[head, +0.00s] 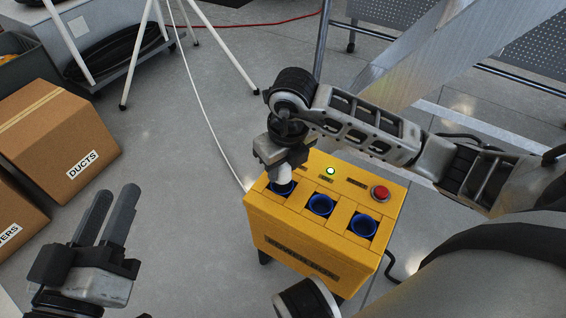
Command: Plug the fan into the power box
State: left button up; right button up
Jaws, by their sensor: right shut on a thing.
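The yellow power box (300,247) stands in the middle of the head view. Its top has three blue round sockets, a lit green light and a red button. My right gripper (283,172) is shut on a white plug (282,174) at the leftmost socket (281,189). The plug's lower end is at that socket's opening; how deep it sits I cannot tell. A white cable (212,128) runs from beside the box up to the top of the view. My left gripper (119,200) is open and empty, left of the box. The fan itself is not clearly in view.
Cardboard boxes, one marked DUCTS (60,135), stand at the left. White tripod legs (150,40) and a grey cart (95,30) are at the back left. A metal frame (440,60) stands at the back right.

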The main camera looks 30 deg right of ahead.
jog(key=shift+f+b, duration=0.9)
jog(key=shift+f, duration=0.45)
jog(key=o, duration=1.6)
jog(key=shift+c, duration=0.2)
